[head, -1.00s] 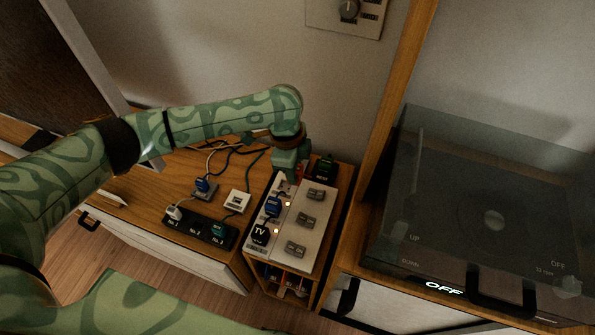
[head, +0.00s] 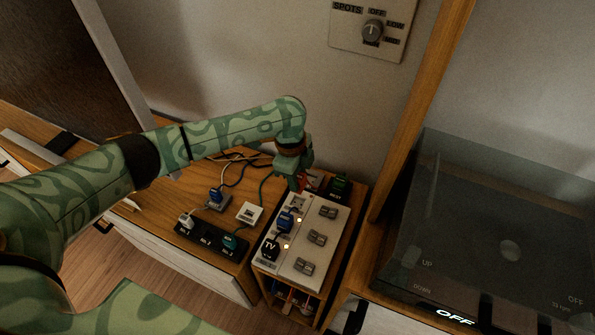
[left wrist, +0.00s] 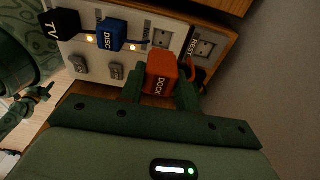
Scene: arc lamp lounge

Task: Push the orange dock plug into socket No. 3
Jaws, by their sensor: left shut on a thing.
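The orange plug marked DOCK (left wrist: 162,75) is between the dark green fingers of my left gripper (left wrist: 161,90), which is shut on it. The white panel (left wrist: 115,50) holds a black TV plug (left wrist: 62,24) and a blue DISC plug (left wrist: 111,34). An empty outlet (left wrist: 163,38) is beyond the orange plug in the left wrist view, apart from it in the picture; its number is not readable. In the head view my left gripper (head: 298,178) is above the far end of the panel (head: 320,262). My right gripper is not in view.
Beside the panel is a dark REST block (head: 338,187). Three grey switches, one of them here (head: 304,267), line the panel's right side. A black numbered strip (head: 197,240) with plugs and a white square box (head: 249,212) stand on the wooden cabinet, among cables. A lidded turntable (head: 480,220) is at right.

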